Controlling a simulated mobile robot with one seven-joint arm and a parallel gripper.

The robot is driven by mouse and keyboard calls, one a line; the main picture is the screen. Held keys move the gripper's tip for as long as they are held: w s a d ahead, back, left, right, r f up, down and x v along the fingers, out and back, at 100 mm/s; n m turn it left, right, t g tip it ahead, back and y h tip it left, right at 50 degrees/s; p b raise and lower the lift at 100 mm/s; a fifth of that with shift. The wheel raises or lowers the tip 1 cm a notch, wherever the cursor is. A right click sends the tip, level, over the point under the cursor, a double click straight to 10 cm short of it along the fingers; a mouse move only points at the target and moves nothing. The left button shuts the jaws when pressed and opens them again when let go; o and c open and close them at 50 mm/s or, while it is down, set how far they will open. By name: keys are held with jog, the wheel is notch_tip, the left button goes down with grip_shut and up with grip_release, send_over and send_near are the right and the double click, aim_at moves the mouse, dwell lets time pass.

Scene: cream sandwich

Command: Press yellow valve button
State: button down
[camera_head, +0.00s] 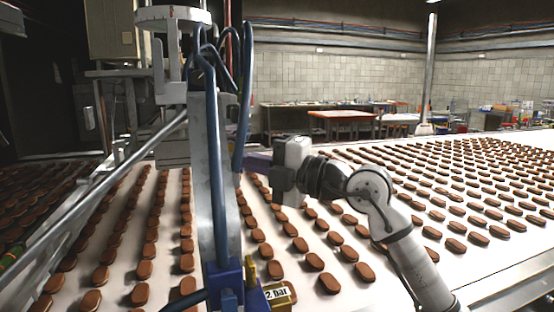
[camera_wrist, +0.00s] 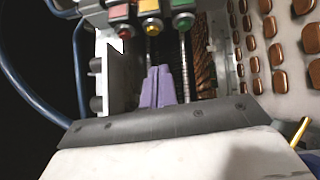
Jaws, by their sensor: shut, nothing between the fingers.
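The yellow button (camera_wrist: 152,27) sits at the top of the wrist view, in the middle of a row. The red button (camera_wrist: 124,32) is to its left and the green button (camera_wrist: 184,20) to its right. My gripper (camera_wrist: 158,70) shows as two purple fingers held together and empty. Its tips appear below the yellow button in the picture, with a visible gap. In the head view my gripper (camera_head: 258,160) is partly hidden behind a grey post (camera_head: 208,180). I cannot make out the buttons there.
Blue hoses (camera_head: 243,95) run along the post. A blue fitting with a "2 Bar" label (camera_head: 277,293) is at the bottom. A white conveyor (camera_head: 330,295) with many brown biscuits (camera_head: 365,272) spreads around my arm. Tables (camera_head: 340,115) stand far behind.

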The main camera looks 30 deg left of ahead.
aim_at(229, 148)
jog(key=a, duration=0.1)
jog(key=w+a+p, duration=0.1)
jog(key=w+a, duration=0.1)
jog(key=a, duration=0.1)
jog(key=shift+w+r, duration=0.2)
jog(key=shift+w, duration=0.05)
